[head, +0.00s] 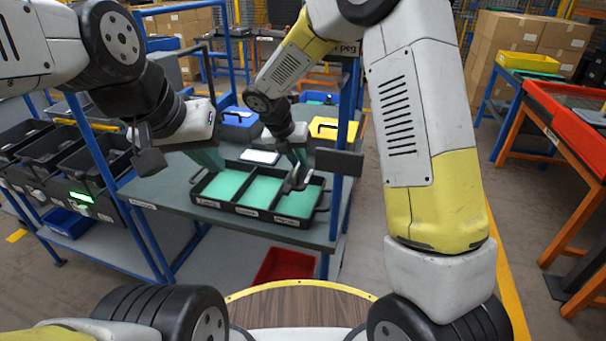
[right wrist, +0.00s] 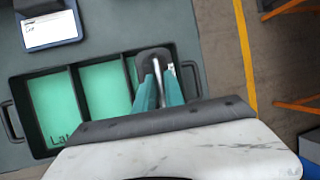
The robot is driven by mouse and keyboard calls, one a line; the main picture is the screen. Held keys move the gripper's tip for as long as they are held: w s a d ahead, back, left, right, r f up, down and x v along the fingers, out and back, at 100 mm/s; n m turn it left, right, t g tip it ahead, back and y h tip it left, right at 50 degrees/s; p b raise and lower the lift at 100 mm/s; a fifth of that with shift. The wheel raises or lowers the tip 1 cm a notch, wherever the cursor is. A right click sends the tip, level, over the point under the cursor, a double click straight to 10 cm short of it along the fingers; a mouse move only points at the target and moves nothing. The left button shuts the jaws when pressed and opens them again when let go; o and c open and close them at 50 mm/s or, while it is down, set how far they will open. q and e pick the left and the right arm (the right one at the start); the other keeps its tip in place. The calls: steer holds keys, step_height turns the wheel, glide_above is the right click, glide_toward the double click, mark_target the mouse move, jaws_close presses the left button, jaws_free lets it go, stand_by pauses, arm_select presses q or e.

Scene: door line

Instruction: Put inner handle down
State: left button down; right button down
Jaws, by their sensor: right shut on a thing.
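The inner handle (right wrist: 153,58), a dark rounded plate with a silvery lever, is held between the teal fingers of my right gripper (right wrist: 160,92). In the head view my right gripper (head: 300,163) points down with the handle (head: 293,183) over the right compartment of the black tray (head: 243,208). I cannot tell whether the handle touches the compartment's floor. The tray has three teal-lined compartments, and the left and middle ones look empty. My left gripper (head: 208,158) hangs over the table near the tray's back left; its finger gap is unclear.
The tray lies on a grey table (head: 160,188) with blue posts. A tablet-like display (head: 260,157) stands behind the tray. Blue and yellow bins (head: 333,129) are at the back. Black bins (head: 95,165) are at left, a red bin (head: 285,266) below.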

steer(key=shift+f, duration=3.6)
steer(key=shift+f, duration=0.15)
steer(key=c, duration=1.4)
jaws_free()
steer(key=shift+c, duration=0.2)
steer(key=v, duration=1.2)
